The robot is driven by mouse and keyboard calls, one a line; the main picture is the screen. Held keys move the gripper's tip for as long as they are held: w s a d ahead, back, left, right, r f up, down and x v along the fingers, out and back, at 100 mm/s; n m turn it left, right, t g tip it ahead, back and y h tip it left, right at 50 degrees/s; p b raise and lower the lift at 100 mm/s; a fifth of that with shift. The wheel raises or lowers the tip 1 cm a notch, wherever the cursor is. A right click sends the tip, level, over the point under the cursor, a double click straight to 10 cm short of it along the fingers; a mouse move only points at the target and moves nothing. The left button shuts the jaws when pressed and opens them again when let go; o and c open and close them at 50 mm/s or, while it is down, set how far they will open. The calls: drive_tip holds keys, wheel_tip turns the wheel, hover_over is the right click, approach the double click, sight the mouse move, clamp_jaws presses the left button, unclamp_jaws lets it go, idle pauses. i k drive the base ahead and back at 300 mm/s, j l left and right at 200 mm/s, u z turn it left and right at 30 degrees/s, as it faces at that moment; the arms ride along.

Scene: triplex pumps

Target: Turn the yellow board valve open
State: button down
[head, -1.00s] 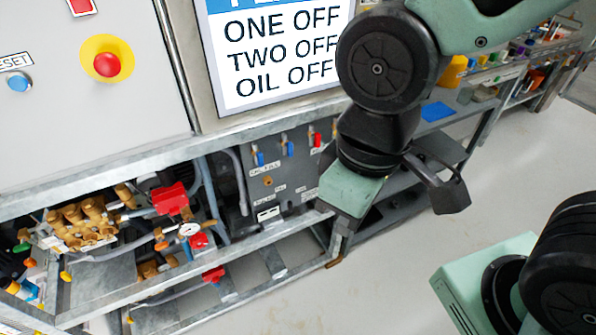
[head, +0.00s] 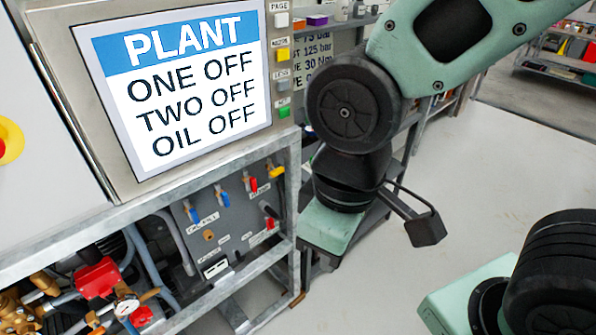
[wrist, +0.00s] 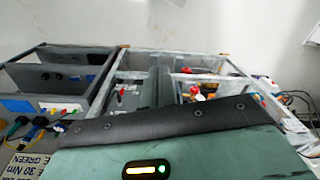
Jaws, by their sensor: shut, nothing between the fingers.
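The valve board (head: 235,225) is a dark grey panel under the screen, with several small coloured levers. My gripper (head: 328,228) shows as a green hand hanging to the right of the board, apart from the levers. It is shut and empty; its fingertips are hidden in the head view. In the wrist view the green housing fills the lower part, and the yellow lever cannot be told apart there.
The galvanised frame (head: 200,175) runs above the board, and its corner post stands between board and gripper. The plant screen (head: 185,90) reads ONE OFF, TWO OFF, OIL OFF. Brass and red pump parts (head: 97,278) are at the lower left. The pale floor (head: 500,180) is open to the right.

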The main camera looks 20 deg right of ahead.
sight(276, 173)
drive_tip(key=i+l, duration=0.15)
drive_tip(key=l, duration=0.3)
drive_tip(key=i+l+u, duration=0.1)
drive_tip(key=l, duration=0.3)
drive_tip(key=i+l, duration=0.15)
drive_tip(key=l, duration=0.3)
